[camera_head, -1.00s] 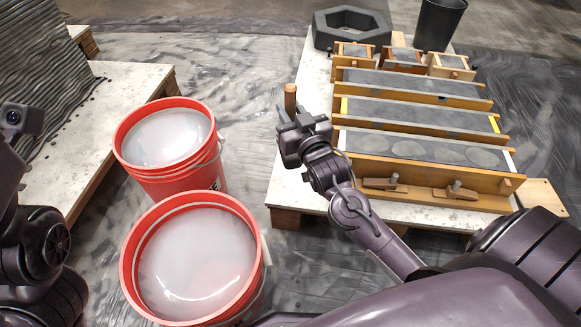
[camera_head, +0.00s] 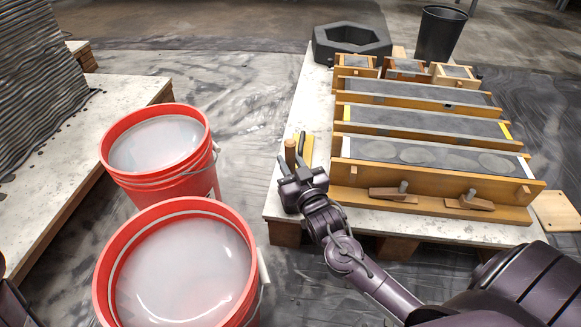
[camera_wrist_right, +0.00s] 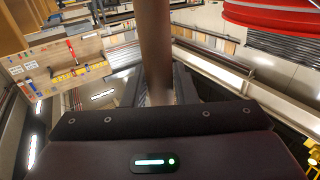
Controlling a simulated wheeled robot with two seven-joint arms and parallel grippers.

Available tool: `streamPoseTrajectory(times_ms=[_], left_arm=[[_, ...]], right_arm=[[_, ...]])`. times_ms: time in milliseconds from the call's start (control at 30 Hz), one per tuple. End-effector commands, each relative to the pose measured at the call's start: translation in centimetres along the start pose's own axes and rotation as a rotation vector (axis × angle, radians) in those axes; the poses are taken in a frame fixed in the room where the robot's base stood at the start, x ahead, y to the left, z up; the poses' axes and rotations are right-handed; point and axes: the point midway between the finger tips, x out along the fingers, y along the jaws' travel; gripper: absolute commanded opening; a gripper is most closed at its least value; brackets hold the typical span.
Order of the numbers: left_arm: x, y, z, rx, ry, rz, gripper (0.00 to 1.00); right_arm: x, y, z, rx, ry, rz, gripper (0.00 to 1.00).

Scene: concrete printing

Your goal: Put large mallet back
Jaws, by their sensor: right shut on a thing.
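My right gripper (camera_head: 293,168) is shut on an upright brown wooden handle (camera_head: 290,150) over the left edge of the right-hand table. In the right wrist view, the handle (camera_wrist_right: 156,45) runs up between the fingers (camera_wrist_right: 157,88). The mallet's head does not show in either view, so I cannot tell its size or whether it touches anything. My left gripper is out of view.
A yellow tool (camera_head: 307,150) lies just behind the gripper on the white table (camera_head: 312,95). Wooden moulds (camera_head: 425,150) filled with grey material cover its right side. Two red buckets (camera_head: 112,165) (camera_head: 105,270) stand to the left. A black bin (camera_head: 438,35) stands behind.

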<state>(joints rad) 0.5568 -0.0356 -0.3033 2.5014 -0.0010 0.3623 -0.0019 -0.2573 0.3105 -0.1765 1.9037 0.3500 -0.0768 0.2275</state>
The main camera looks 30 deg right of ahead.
Motion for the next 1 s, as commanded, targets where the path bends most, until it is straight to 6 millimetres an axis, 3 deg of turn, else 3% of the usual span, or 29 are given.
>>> streamPoseTrajectory(times_ms=[367,400,533,867,1000], left_arm=[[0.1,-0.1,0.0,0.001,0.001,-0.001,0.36],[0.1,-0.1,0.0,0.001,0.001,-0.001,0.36],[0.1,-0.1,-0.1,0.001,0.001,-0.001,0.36],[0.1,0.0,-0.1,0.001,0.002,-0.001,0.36],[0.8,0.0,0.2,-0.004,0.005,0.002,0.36]], right_arm=[[0.1,0.0,-0.1,0.001,0.008,0.001,0.00],[0.0,0.0,0.2,0.000,0.001,0.001,0.29],[0.0,0.0,0.2,0.000,0.001,0.001,0.46],[0.0,0.0,-0.1,0.000,0.002,0.000,0.47],[-1.4,0.0,-0.1,0.000,-0.003,0.000,0.47]])
